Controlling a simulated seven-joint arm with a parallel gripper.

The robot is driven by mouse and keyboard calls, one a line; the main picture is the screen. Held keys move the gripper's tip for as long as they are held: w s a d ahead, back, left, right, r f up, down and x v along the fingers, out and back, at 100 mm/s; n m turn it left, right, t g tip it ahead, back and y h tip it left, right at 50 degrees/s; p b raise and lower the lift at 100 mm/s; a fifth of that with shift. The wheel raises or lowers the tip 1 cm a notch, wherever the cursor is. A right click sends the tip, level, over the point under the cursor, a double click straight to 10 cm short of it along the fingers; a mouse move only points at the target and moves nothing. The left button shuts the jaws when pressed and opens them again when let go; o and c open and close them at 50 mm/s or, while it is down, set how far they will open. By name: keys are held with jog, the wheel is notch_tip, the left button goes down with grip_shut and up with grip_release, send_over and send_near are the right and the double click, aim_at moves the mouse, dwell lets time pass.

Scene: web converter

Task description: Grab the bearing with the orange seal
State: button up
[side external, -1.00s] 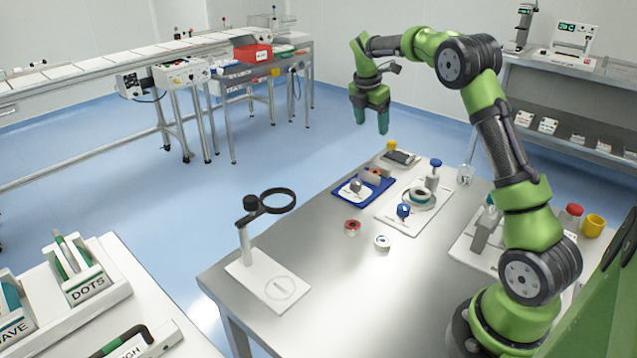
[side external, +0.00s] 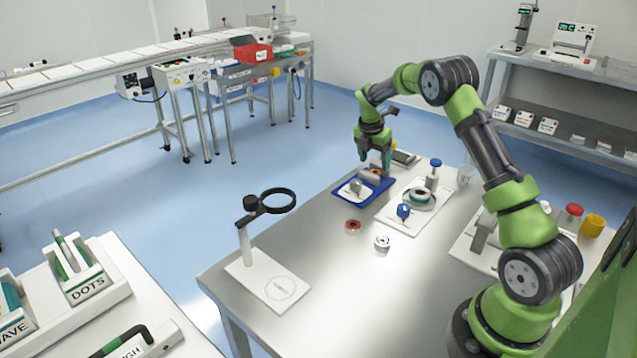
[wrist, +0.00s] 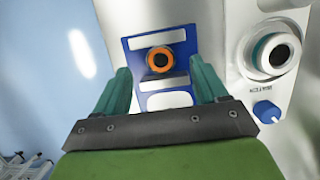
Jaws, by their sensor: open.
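The bearing with the orange seal (wrist: 160,60) stands in the blue tray (wrist: 179,38), between my open fingers in the wrist view, a little beyond their tips. In the side view the blue tray (side external: 345,194) lies at the table's far left edge, and my gripper (side external: 374,170) is low over its back part. My gripper (wrist: 160,80) is open, with one teal finger on each side and nothing held.
Right of the tray is a white board (side external: 392,215) with a ringed part (side external: 419,197) and a blue knob (side external: 404,211). A magnifier stand (side external: 245,240) is at the front left. The table's middle front is clear.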

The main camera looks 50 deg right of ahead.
aim_at(375, 172)
jog(key=x, duration=0.4)
jog(key=shift+a+f, duration=0.1)
jog(key=shift+a, duration=0.05)
jog(key=c, duration=1.2)
